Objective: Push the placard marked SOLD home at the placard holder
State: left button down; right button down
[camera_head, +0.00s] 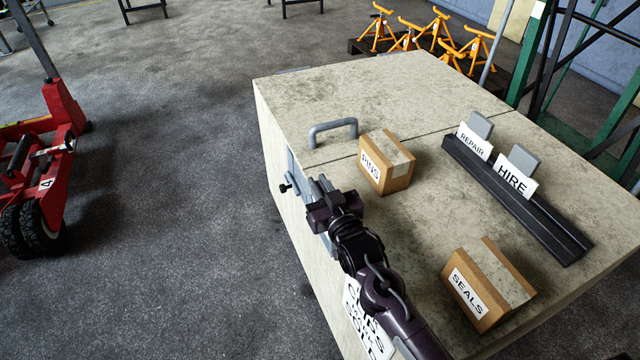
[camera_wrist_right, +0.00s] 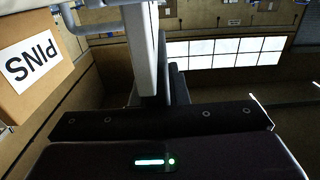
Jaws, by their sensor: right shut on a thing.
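A black slotted placard holder (camera_head: 560,232) lies along the right of the pale bench top. Two placards stand in it, REPAIR (camera_head: 474,143) and HIRE (camera_head: 514,180), each with a grey tab. My right gripper (camera_head: 322,187) is over the bench's left edge, well left of the holder, beside the PINS box. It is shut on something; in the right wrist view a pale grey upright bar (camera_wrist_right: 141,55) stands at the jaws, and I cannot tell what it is. My left gripper is not in view.
The PINS box (camera_head: 399,163) and SEALS box (camera_head: 502,279) stand on the bench (camera_head: 350,95). A grey handle (camera_head: 333,128) rises near its left edge. A red jack (camera_head: 62,120) stands left. Orange stands (camera_head: 437,28) are behind. The far bench top is clear.

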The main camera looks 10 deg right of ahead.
jog(key=shift+f+b, duration=0.75)
jog(key=shift+f, duration=0.65)
jog(key=c, duration=1.3)
grip_release()
jog(key=shift+c, duration=0.2)
jog(key=s, duration=0.2)
jog(key=s+d, duration=0.1)
jog(key=s, duration=0.4)
jog(key=shift+s+d, duration=0.25)
jog(key=shift+s, duration=0.1)
